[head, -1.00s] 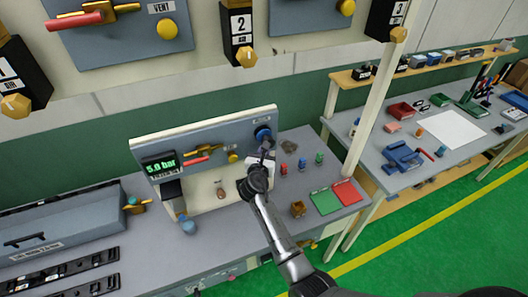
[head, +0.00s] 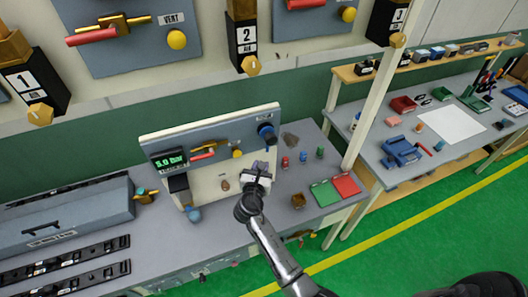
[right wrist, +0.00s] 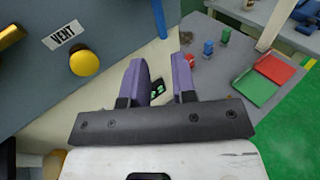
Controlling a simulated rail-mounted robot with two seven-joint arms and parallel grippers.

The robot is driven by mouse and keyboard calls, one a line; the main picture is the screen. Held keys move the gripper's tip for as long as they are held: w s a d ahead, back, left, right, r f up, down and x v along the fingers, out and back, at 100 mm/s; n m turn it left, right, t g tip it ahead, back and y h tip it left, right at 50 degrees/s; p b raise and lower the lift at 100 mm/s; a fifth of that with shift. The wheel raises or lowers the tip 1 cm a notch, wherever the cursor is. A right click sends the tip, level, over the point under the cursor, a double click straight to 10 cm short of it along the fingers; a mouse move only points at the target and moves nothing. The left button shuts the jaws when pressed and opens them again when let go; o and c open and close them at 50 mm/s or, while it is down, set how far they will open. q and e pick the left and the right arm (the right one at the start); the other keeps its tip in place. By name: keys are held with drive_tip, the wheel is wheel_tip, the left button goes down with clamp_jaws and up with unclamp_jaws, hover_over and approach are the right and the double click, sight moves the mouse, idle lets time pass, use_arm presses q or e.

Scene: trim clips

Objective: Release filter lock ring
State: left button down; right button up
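A small panel (head: 215,147) stands upright on the grey bench, with a green display (head: 169,158) reading 5.0 bar, a red-handled valve (head: 203,155) and a yellow knob (head: 238,153). A round blue fitting (head: 266,131) sits at its upper right; it seems to be the filter, but I cannot make out a separate lock ring. My right gripper (head: 260,168) is below the fitting, apart from it. In the right wrist view its two purple fingers (right wrist: 158,80) are spread, with a small dark and green item (right wrist: 157,88) seen beyond the gap. My left gripper is not in view.
A grey toolbox (head: 65,215) is at left. A second bench (head: 385,180) stands at right.

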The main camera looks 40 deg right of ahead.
drive_tip(key=p+v, duration=0.1)
drive_tip(key=v, duration=0.3)
idle(0.5)
